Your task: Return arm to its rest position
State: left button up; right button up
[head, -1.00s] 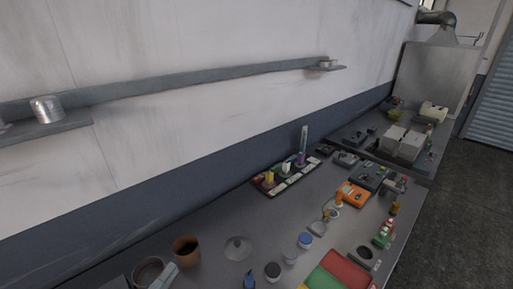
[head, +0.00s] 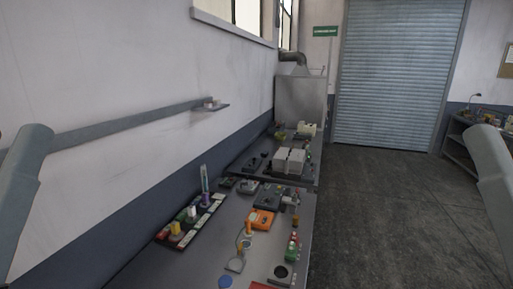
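Parts of my two arms (head: 20,190) (head: 490,175) show as grey links, one at the left edge and one at the right edge of the head view. Both are raised and stand apart from the workbench (head: 175,262). Neither gripper is in the picture, so I cannot see whether they are open or hold anything. No pan can be made out.
On the bench are a rack with colored items (head: 188,222), an orange device (head: 261,219), a blue lid (head: 225,281) and grey boxes (head: 288,161). Open floor (head: 390,215) lies right, before a roller shutter (head: 395,75).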

notch_tip(320, 180, up, 27)
jog(key=p, duration=2.4)
jog(key=shift+p, duration=0.3)
